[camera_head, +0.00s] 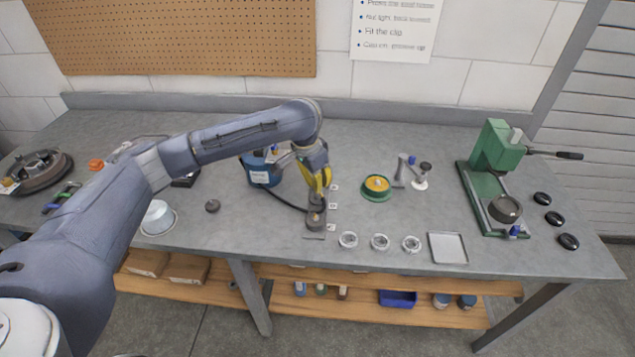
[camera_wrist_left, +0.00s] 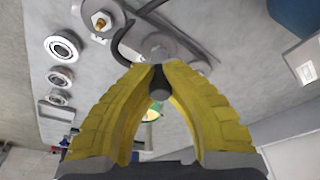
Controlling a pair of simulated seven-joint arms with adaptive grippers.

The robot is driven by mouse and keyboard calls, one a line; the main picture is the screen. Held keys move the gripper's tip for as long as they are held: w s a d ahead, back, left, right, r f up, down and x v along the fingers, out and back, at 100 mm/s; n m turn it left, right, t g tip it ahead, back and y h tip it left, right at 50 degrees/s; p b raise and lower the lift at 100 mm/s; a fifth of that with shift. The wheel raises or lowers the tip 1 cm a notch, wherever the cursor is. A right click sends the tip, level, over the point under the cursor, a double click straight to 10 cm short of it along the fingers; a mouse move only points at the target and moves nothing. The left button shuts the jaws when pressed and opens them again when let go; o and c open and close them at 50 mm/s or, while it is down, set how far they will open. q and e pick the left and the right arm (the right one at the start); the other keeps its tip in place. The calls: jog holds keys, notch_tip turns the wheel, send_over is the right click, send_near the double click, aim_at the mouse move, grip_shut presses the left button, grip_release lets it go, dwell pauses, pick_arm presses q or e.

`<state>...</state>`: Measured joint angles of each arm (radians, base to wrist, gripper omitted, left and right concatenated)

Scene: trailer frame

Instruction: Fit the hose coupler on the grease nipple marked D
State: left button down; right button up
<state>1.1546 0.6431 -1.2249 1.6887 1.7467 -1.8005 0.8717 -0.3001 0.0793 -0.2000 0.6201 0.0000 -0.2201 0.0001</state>
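My left gripper (camera_head: 317,191) has yellow fingers and points down over the middle of the bench. In the left wrist view its fingertips (camera_wrist_left: 156,68) close on a small grey cylindrical piece (camera_wrist_left: 158,85), which looks like the hose coupler. The black hose (camera_head: 287,201) curves from the blue grease pail (camera_head: 262,169) to the fingertips. A block (camera_head: 315,222) stands directly below them. In the wrist view a brass nipple (camera_wrist_left: 99,22) sits on a hex base, apart from the fingertips. Small white tags (camera_head: 333,206) stand beside the block; their letters are too small to read. My right gripper is out of view.
A green and yellow round part (camera_head: 376,186) and a green press (camera_head: 494,155) stand to the right. Black pucks (camera_head: 555,218) lie at far right.

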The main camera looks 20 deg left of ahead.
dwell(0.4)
pick_arm(q)
jog(key=c, duration=1)
grip_release()
jog(key=shift+c, duration=0.2)
jog(key=shift+w+d+v, duration=0.15)
jog(key=shift+w+v, duration=0.05)
jog(key=shift+v, duration=0.9)
jog(key=shift+w+d+v, duration=0.1)
jog(key=shift+w+v, duration=0.1)
jog(key=shift+v, duration=0.95)
jog(key=shift+w+d+v, duration=0.15)
jog(key=shift+w+v, duration=0.05)
jog(key=shift+v, duration=0.9)
jog(key=shift+r, duration=0.2)
